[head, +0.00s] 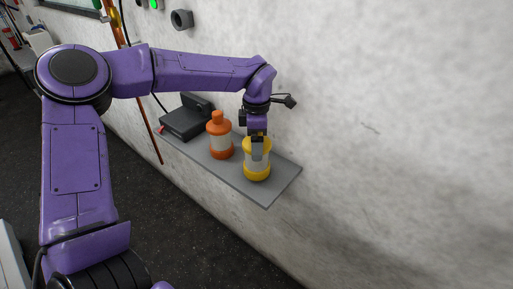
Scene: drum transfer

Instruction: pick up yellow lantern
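The yellow lantern (257,174) stands upright on a grey wall shelf (269,196), near the shelf's right end. My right gripper is out of view.
An orange lantern (219,141) stands just left of the yellow one on the shelf. A dark box-shaped device (187,120) sits at the shelf's far left end. A copper pipe (143,105) runs down the concrete wall (400,120). The shelf's right corner is bare.

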